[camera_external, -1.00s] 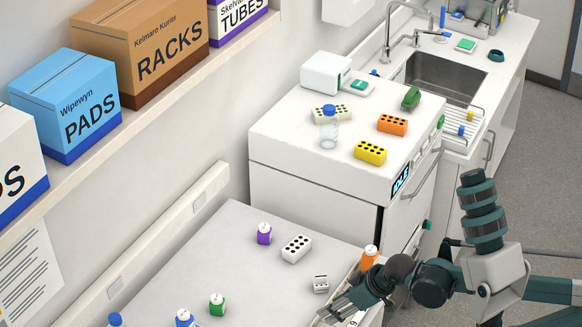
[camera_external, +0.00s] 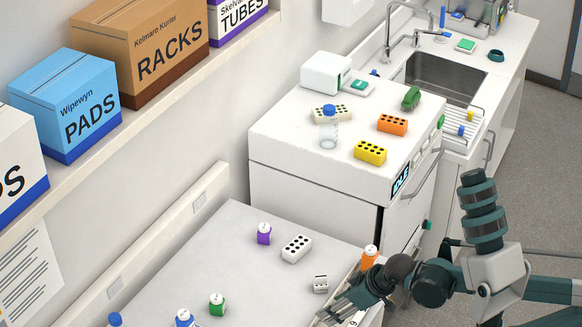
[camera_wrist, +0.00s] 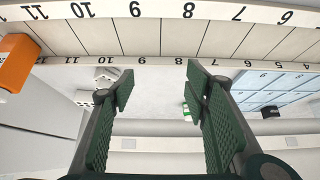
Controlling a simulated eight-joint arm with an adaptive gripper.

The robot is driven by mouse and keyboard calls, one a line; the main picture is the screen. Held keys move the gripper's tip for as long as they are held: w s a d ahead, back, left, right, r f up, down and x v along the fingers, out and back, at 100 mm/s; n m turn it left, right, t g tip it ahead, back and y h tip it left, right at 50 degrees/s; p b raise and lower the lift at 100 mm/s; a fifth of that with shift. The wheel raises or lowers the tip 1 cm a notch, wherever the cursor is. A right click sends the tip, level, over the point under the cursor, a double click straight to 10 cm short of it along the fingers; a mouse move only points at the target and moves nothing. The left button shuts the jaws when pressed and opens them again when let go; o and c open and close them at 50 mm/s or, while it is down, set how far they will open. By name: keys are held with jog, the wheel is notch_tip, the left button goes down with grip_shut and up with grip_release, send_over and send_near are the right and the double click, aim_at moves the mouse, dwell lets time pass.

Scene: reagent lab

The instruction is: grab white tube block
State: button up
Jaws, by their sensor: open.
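The white tube block (camera_external: 296,248) lies on the lower white bench, its dark holes facing up. It stands apart from the purple-labelled bottle (camera_external: 264,234) to its left. My gripper (camera_external: 340,308) is at the bench's right front edge, below and to the right of the block and not touching it. In the wrist view my gripper (camera_wrist: 162,90) has its two green fingers wide apart with nothing between them. A small white shape with dark spots (camera_wrist: 106,73) shows behind the left finger; I cannot tell if it is the block.
A small grey-white item (camera_external: 320,284) lies between block and gripper. An orange bottle (camera_external: 369,257) stands at the bench's right edge. Green (camera_external: 217,304) and blue (camera_external: 185,318) bottles stand nearer the front. Yellow (camera_external: 370,152) and orange (camera_external: 392,123) blocks sit on the higher unit.

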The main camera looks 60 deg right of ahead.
jog(key=w+d+r+m+g+p, duration=0.2)
jog(key=w+d+r+m+p, duration=0.25)
jog(key=w+r+p, duration=0.2)
jog(key=m+g+p, duration=0.5)
jog(key=m+p, duration=0.9)
jog(key=p, duration=0.2)
send_near(297, 245)
jog(key=shift+s+a+f, duration=0.25)
jog(key=shift+a+f, duration=0.4)
jog(key=shift+w+d+f+m+p, duration=0.25)
jog(key=shift+d+f+m+p, duration=0.25)
jog(key=shift+d+f+m, duration=0.2)
jog(key=shift+f, duration=0.1)
jog(key=shift+f, duration=1.2)
jog(key=shift+f, duration=0.1)
jog(key=shift+f, duration=2.5)
